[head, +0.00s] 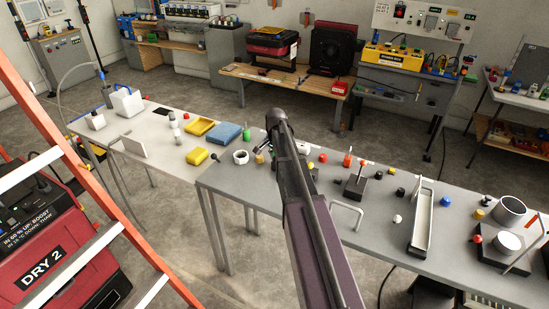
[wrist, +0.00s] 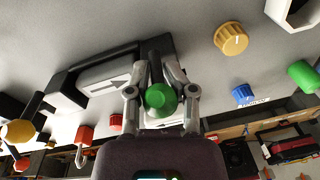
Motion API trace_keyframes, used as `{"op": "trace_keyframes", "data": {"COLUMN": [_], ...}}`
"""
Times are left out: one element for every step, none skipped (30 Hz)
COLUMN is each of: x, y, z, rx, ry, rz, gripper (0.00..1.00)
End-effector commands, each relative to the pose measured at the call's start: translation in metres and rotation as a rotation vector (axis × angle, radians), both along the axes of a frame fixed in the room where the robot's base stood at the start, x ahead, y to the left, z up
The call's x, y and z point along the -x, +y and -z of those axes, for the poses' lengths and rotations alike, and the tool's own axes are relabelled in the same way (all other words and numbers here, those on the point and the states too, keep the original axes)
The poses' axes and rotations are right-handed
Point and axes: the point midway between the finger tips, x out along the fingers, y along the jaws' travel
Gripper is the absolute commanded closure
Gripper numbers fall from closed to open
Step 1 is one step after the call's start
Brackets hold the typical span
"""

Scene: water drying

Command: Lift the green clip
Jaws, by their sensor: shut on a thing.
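The green clip shows in the wrist view as a round green end (wrist: 159,98) with a dark shaft running up from it. My gripper (wrist: 157,74) is shut on it, with a grey finger on each side. Behind it is a black frame with a white plate bearing a dark arrow (wrist: 112,78). I cannot tell whether the clip touches this frame.
Near the held clip in the wrist view are a ridged yellow knob (wrist: 231,39), a blue knob (wrist: 243,95), a green cylinder (wrist: 303,75) and a red-bodied clip (wrist: 84,134). In the head view a white-lined tray (head: 421,222) lies to the right. An orange ladder (head: 92,197) stands at left.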

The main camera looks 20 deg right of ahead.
Motion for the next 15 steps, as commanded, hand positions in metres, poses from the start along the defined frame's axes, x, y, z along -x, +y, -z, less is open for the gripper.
{"op": "trace_keyframes", "data": {"x": [0.0064,0.0072,0.0078,0.0083,0.0083,0.0086,0.0085,0.0085,0.0083,0.0081,0.0078,0.0074,0.0074,0.0073,0.0074], "y": [-0.0005,0.0,0.0009,0.0012,0.0019,0.0022,0.0021,0.0021,0.0021,0.0019,0.0017,0.0014,0.0013,0.0013,0.0012], "z": [-0.0002,-0.0003,-0.0003,-0.0002,-0.0001,-0.0001,-0.0003,-0.0005,-0.0009,-0.001,-0.0012,-0.0013,-0.0014,-0.0015,-0.0014], "rx": [0.026,0.04,0.059,0.075,0.087,0.104,0.114,0.121,0.129,0.133,0.136,0.137,0.137,0.137,0.137], "ry": [-0.012,-0.022,-0.038,-0.047,-0.059,-0.071,-0.079,-0.086,-0.092,-0.095,-0.096,-0.097,-0.096,-0.096,-0.096], "rz": [0.002,0.002,0.002,0.001,0.001,0.001,0.002,0.001,0.002,0.002,0.003,0.003,0.003,0.003,0.003], "gripper": [1.0,1.0,1.0,1.0,1.0,1.0,1.0,1.0,1.0,1.0,1.0,1.0,1.0,1.0,1.0]}}
